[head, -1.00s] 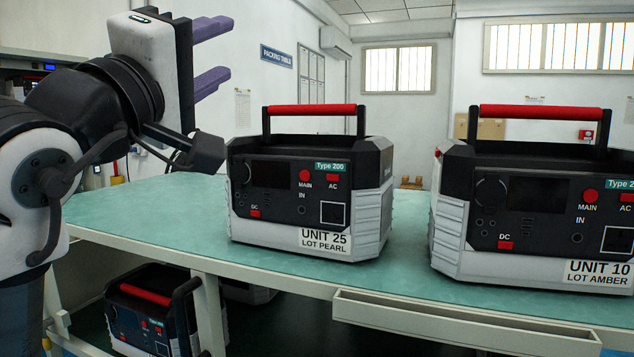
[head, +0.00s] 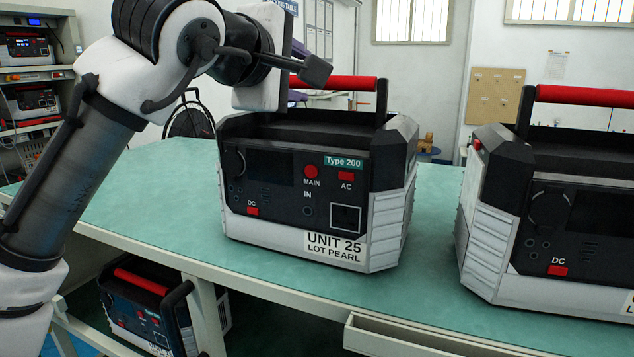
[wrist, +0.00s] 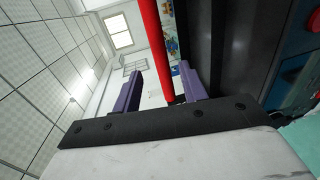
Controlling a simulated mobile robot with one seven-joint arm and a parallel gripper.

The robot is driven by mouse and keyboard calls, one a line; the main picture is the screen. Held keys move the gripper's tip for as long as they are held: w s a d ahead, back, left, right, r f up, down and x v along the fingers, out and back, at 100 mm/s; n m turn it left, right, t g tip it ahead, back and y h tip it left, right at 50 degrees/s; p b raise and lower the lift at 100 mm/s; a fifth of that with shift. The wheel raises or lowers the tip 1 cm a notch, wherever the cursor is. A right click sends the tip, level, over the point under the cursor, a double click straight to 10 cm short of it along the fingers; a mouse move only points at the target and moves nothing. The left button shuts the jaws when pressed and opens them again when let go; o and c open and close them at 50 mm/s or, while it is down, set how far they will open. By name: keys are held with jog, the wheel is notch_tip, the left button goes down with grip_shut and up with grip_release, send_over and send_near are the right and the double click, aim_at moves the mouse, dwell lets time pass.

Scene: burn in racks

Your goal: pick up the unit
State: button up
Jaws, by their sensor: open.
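Unit 25 (head: 300,187), a black and pale grey power unit labelled LOT PEARL, stands upright on the green table. Its red carry handle (head: 345,83) is raised above the top, its left part hidden behind my arm in the head view. My gripper (head: 304,68) is at the left part of this handle, with its purple fingers mostly hidden by my wrist. In the wrist view, my gripper (wrist: 160,90) is open, and the red handle (wrist: 152,40) runs between the two fingers as pictured. I cannot tell whether either finger touches it.
A second similar unit (head: 560,215) stands to the right on the green table (head: 140,200), with a gap between them. Another unit (head: 150,305) sits below the table. A shelf (head: 40,75) with more units is at the back left. The table's left part is clear.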

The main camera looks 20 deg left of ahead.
jog(key=p, duration=0.3)
send_over(310, 131)
jog(key=shift+f, duration=0.4)
jog(key=shift+w+f, duration=0.3)
jog(key=shift+w, duration=0.35)
jog(key=shift+c, duration=0.3)
grip_shut()
jog(key=shift+s+r, duration=0.1)
jog(key=shift+r, duration=0.2)
